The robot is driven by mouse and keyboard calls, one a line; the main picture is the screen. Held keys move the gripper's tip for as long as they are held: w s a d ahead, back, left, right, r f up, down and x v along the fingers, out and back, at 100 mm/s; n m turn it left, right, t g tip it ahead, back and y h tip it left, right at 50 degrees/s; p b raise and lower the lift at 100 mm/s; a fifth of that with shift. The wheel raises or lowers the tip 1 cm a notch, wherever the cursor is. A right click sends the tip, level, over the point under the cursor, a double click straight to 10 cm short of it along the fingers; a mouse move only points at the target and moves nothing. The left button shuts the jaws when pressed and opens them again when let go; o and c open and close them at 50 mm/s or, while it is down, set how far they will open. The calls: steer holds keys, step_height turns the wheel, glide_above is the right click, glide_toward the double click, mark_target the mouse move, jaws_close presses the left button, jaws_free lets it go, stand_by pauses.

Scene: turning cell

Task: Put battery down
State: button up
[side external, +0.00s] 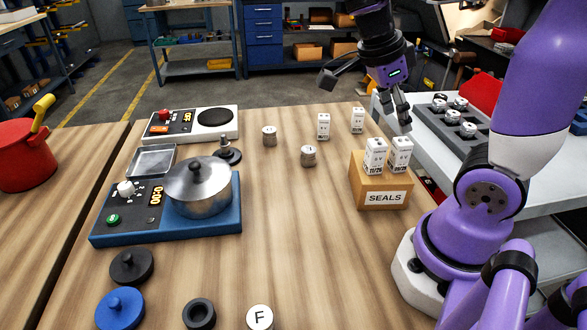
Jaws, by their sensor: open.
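My gripper (365,96) is above the far right part of the wooden table, with its fingers spread wide and nothing between them. Below it, two small white upright blocks with dark print stand on the table, a left one (323,127) and a right one (358,121). Two similar white blocks, a left one (375,157) and a right one (400,156), stand side by side on a cardboard box marked SEALS (382,197). I cannot tell for sure which of these is the battery. No block touches the gripper.
Two grey cylinders, a far one (269,137) and a nearer one (308,157), stand mid-table. A grey rack (440,125) is at right. The front middle of the table (300,245) is clear.

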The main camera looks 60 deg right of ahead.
steer(key=shift+v, duration=0.95)
steer(key=shift+a+r, duration=0.1)
steer(key=n, duration=0.2)
steer(key=n+t, duration=0.1)
steer(key=n, duration=0.2)
steer(key=shift+w+n+t, duration=0.3)
steer(key=shift+w+t, duration=0.05)
steer(key=shift+t, duration=0.05)
steer(key=w+a+f+n+t+y, duration=0.1)
steer(key=w+a+n+t+y, duration=0.2)
steer(key=n, duration=1.8)
steer(key=a+t, duration=0.4)
steer(key=a, duration=0.4)
steer(key=shift+f, duration=0.3)
steer(key=shift+o, duration=0.5)
